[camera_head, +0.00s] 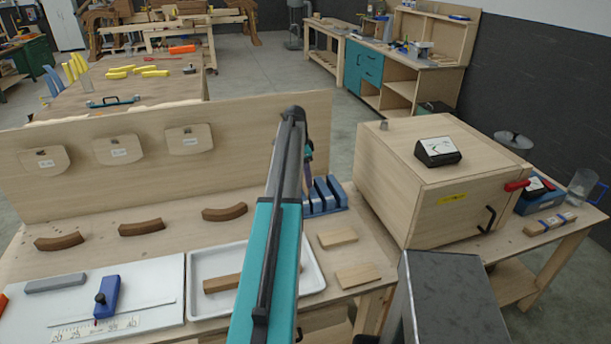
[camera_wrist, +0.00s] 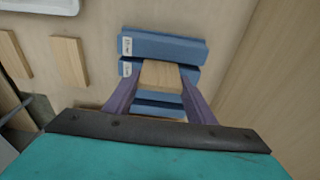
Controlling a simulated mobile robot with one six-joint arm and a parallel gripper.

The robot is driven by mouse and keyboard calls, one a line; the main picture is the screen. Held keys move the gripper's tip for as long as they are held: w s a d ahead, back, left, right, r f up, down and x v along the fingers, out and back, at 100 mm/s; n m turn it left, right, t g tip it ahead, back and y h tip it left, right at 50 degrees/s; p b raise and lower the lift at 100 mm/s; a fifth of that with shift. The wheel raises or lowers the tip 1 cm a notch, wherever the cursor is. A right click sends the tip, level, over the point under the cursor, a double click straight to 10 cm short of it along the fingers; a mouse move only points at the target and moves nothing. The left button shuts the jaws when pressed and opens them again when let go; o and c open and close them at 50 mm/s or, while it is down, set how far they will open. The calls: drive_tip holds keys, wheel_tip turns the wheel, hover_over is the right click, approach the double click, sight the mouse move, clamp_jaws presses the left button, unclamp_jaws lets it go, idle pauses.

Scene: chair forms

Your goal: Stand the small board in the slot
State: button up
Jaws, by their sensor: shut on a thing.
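The blue slotted rack (camera_head: 328,194) stands on the bench beside the big wooden box. In the wrist view the rack (camera_wrist: 165,46) lies below my gripper, with white labels at its left edge. My gripper (camera_wrist: 160,92) has purple fingers shut on a small light wooden board (camera_wrist: 161,74), one finger at each side. The board is over the middle of the rack; I cannot tell whether its lower edge is inside a slot. In the head view my arm hides the board and most of the gripper, with a bit of purple finger (camera_head: 308,176) showing by the rack.
Two loose light boards (camera_head: 337,238) (camera_head: 357,275) lie in front of the rack. A white tray (camera_head: 312,277) holds a brown piece. A large wooden box (camera_head: 389,182) stands close on the right, and an upright panel (camera_head: 232,135) stands behind.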

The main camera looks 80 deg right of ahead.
drive_tip(key=o, duration=1.4)
drive_tip(key=shift+r, duration=0.1)
wheel_tip(320, 180, up, 14)
drive_tip(key=w+b, duration=0.2)
drive_tip(key=b, duration=0.2)
drive_tip(key=shift+a+f+b, duration=0.25)
drive_tip(key=shift+a+b, duration=0.1)
drive_tip(key=shift+a, duration=0.05)
